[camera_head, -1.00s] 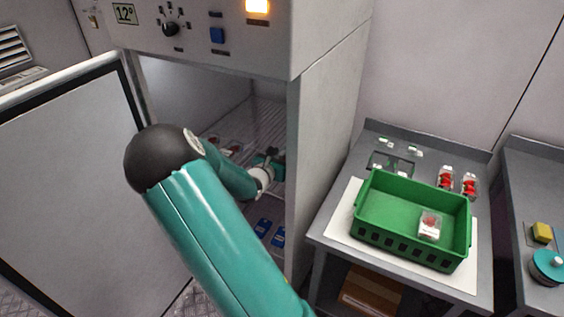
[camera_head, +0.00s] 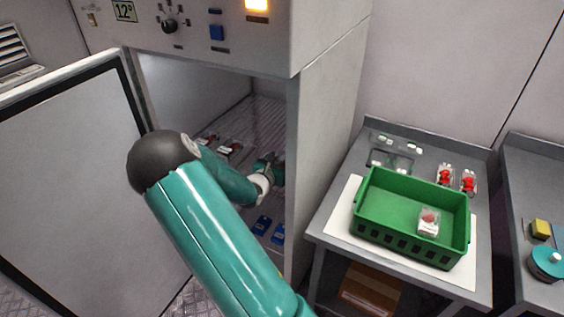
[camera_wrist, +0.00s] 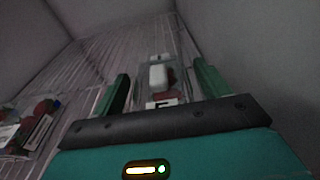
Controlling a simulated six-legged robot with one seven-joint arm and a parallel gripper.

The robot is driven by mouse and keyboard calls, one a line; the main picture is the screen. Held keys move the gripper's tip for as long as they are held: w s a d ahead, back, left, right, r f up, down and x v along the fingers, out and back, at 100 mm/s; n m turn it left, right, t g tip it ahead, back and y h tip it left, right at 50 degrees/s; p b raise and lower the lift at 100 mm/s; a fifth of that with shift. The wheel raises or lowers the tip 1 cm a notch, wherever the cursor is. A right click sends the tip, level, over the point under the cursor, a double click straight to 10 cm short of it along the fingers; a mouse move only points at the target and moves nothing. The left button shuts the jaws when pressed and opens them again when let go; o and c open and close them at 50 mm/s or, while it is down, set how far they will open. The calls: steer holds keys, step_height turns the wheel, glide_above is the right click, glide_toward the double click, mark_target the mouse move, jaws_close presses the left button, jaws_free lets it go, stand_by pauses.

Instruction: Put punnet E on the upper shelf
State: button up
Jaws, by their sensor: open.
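In the wrist view, a clear punnet (camera_wrist: 161,72) with red berries, a white top piece and a tag reading E stands on a wire shelf (camera_wrist: 95,62). My gripper (camera_wrist: 163,82) is open, with one finger on each side of the punnet and small gaps visible. In the head view, my gripper (camera_head: 270,168) is inside the open cabinet at the right end of the wire shelf (camera_head: 262,122). The punnet is mostly hidden there by the gripper and arm.
Other punnets (camera_head: 230,148) stand left on the same shelf, also in the wrist view (camera_wrist: 32,128). Blue packs (camera_head: 262,225) lie lower in the cabinet. The cabinet's right wall is close to my gripper. A green crate (camera_head: 385,238) holding one punnet (camera_head: 429,221) stands on the table outside.

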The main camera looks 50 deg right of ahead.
steer(key=shift+a+r, duration=0.15)
steer(key=v, duration=1.1)
steer(key=shift+s+a, duration=0.2)
steer(key=shift+a, duration=0.15)
